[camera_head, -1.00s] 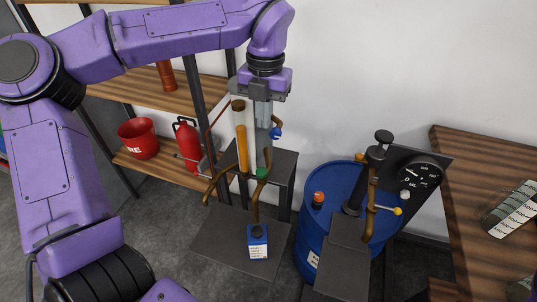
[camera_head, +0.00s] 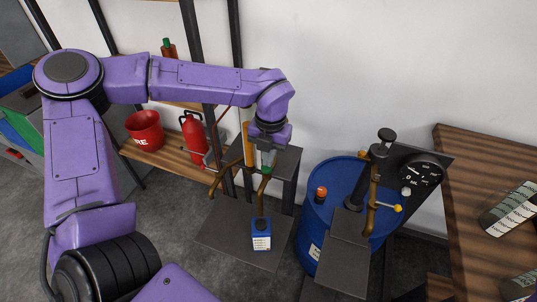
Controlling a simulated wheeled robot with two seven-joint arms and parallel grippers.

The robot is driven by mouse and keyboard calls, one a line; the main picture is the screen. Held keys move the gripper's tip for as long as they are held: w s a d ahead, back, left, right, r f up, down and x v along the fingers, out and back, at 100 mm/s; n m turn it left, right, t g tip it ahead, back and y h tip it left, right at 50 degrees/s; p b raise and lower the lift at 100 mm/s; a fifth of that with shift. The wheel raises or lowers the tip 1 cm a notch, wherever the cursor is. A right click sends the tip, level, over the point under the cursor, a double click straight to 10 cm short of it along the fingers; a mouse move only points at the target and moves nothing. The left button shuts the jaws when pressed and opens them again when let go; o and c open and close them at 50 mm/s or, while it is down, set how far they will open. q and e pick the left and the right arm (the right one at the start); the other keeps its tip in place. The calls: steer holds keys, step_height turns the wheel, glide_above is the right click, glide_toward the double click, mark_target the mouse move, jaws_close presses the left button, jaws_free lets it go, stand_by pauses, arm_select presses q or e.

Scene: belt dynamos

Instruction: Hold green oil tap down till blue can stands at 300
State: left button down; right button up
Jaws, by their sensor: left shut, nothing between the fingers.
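The blue can (camera_head: 261,238) with a white label stands on a low dark plate (camera_head: 215,238), under a brown spout (camera_head: 261,200). The green oil tap (camera_head: 266,170) is a small green piece at the top of that spout. My left gripper (camera_head: 268,157) points down with its fingers shut and empty, right above the green tap. It seems to be at or touching the tap, but I cannot tell if it presses it down. The can's fill level cannot be read. My right gripper is not in view.
An orange tube (camera_head: 249,146) is partly hidden behind my left wrist. A blue drum (camera_head: 312,222) with a brown pump (camera_head: 376,175) and black gauge (camera_head: 420,173) stands right. A red bucket (camera_head: 146,130) and red extinguisher (camera_head: 194,134) sit on the shelf. A wooden table (camera_head: 470,200) is far right.

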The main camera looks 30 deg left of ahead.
arm_select(q)
steer(key=shift+f, duration=0.3)
